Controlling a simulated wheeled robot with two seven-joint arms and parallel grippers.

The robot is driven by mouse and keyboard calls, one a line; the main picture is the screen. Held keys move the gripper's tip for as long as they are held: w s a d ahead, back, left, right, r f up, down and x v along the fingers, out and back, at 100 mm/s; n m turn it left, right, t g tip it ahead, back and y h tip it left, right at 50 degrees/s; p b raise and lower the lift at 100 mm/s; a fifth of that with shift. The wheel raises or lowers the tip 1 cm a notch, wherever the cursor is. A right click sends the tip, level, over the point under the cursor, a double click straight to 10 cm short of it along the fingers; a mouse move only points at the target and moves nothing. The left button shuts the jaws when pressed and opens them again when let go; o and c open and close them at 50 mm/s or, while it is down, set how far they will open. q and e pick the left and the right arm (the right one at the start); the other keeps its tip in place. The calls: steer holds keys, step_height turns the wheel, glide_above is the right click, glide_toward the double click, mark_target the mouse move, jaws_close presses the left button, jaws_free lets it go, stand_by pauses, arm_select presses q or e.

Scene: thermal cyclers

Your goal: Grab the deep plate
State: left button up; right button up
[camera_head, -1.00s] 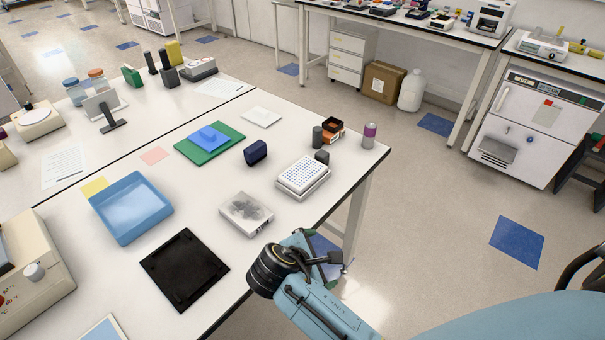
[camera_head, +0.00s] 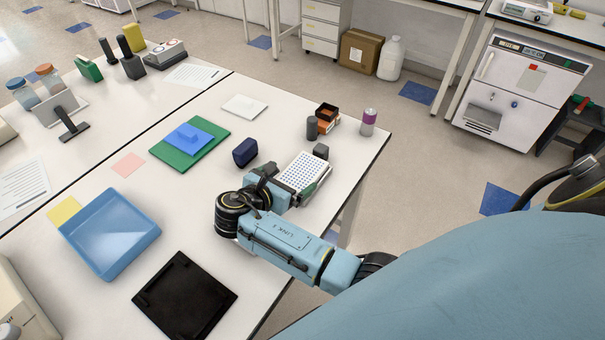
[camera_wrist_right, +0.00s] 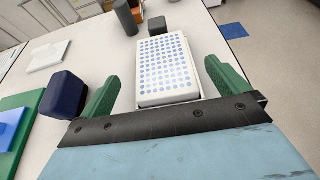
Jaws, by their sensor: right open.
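The deep plate (camera_head: 303,173), white with rows of blue wells, sits on the table near its right edge. In the right wrist view the plate (camera_wrist_right: 166,70) lies ahead of my right gripper (camera_wrist_right: 163,82), between the lines of its two green fingers. The fingers are wide apart and hold nothing. In the head view my right gripper (camera_head: 290,192) is at the near side of the plate, partly hidden by my own wrist. Whether a finger touches the plate I cannot tell. My left gripper is not in view.
A dark blue block (camera_head: 245,152) stands left of the plate, close to the left finger in the wrist view. Dark cylinders and an orange-brown box (camera_head: 327,115) stand behind it, with a purple-topped can (camera_head: 368,122). A blue tray (camera_head: 112,236) and black tray (camera_head: 185,296) lie at left.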

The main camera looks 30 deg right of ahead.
mark_target(306, 168)
steer(key=shift+w+d+f, duration=0.2)
steer(key=shift+d, duration=0.15)
steer(key=x, duration=0.2)
steer(key=shift+d, duration=0.35)
steer(key=shift+x, duration=1.2)
steer(key=shift+d+f, duration=0.15)
steer(key=shift+c, duration=0.4)
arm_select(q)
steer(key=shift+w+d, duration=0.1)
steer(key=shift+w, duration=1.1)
arm_select(e)
steer(key=c, duration=1)
